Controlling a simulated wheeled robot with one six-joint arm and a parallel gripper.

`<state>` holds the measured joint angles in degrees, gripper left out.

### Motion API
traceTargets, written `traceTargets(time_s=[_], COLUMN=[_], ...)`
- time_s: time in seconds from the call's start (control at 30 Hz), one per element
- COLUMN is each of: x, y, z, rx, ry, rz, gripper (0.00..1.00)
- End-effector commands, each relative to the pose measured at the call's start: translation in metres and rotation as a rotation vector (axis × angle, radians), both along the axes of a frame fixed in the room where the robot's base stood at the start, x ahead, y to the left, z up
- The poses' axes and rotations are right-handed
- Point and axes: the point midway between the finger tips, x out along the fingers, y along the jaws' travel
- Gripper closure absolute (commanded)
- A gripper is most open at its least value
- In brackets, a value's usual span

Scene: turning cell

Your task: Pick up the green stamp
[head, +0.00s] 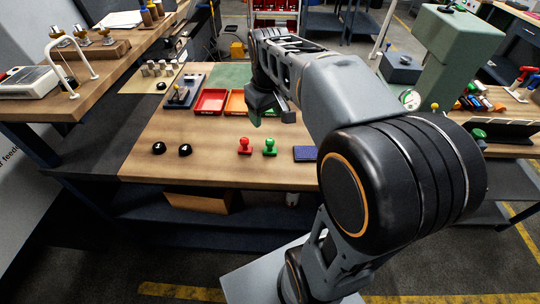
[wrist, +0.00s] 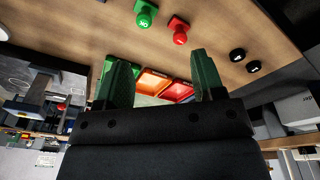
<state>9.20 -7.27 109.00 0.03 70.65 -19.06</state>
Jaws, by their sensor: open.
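The green stamp (head: 270,147) stands upright on the wooden table, near its front edge, just right of a red stamp (head: 245,146). In the wrist view the green stamp (wrist: 146,13) is at the top edge, with the red stamp (wrist: 179,31) to its right. My gripper (head: 271,117) is above the table, beyond the green stamp and apart from it. The wrist view shows the two green fingers of my gripper (wrist: 158,62) spread wide with nothing between them. My arm hides part of the table's right side.
A dark blue pad (head: 305,153) lies right of the green stamp. Two black knobs (head: 185,150) sit to the left. A red tray (head: 211,101) and an orange tray (head: 236,103) stand farther back. The table between the knobs and the red stamp is clear.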

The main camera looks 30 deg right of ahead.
Motion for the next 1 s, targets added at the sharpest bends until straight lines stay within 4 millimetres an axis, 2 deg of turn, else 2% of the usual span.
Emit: traceTargets(time_s=[0.03, 0.2, 0.3, 0.47, 0.8, 1.0], x=[0.012, 0.036, 0.044, 0.049, 0.049, 0.049], y=[-0.008, -0.028, -0.036, -0.04, -0.041, -0.04], z=[-0.016, -0.031, -0.038, -0.057, -0.112, -0.124], rx=[0.001, 0.008, 0.012, 0.016, 0.016, 0.016], ry=[0.029, 0.095, 0.118, 0.135, 0.135, 0.133], rz=[0.013, 0.055, 0.069, 0.08, 0.08, 0.079], gripper=[0.38, 0.38, 0.38, 0.38, 0.38, 0.38])
